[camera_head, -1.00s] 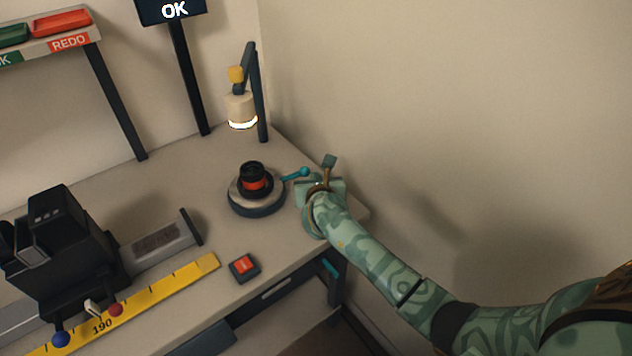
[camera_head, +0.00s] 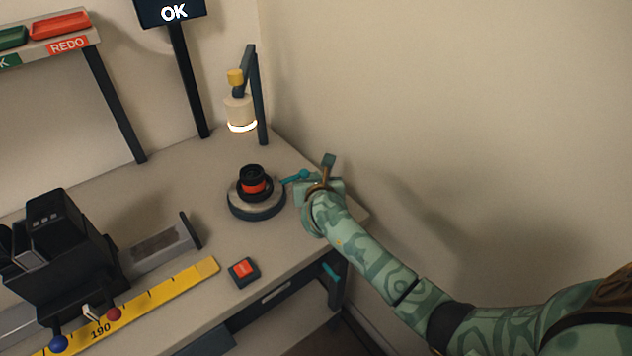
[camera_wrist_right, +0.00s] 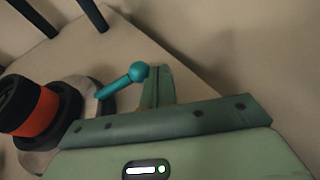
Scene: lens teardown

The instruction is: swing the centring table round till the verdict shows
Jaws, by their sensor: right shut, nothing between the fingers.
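The centring table (camera_head: 257,209) is a round turntable with a dark base and pale top on the bench. A black lens with an orange-red band (camera_head: 253,183) stands upright on it; the lens also shows in the right wrist view (camera_wrist_right: 36,112). A teal handle with a ball end (camera_head: 297,176) points right from the table; it shows in the wrist view (camera_wrist_right: 125,78). My right gripper (camera_head: 327,168) is shut and empty just right of the handle's ball; whether they touch is unclear. My left gripper is out of view.
A lamp on a dark post (camera_head: 240,112) stands behind the table. A red button box (camera_head: 243,271), a yellow ruler (camera_head: 150,302) and a black machine (camera_head: 60,250) are at the front left. A shelf with a red REDO tray (camera_head: 62,25) is upper left. A wall closes off the right.

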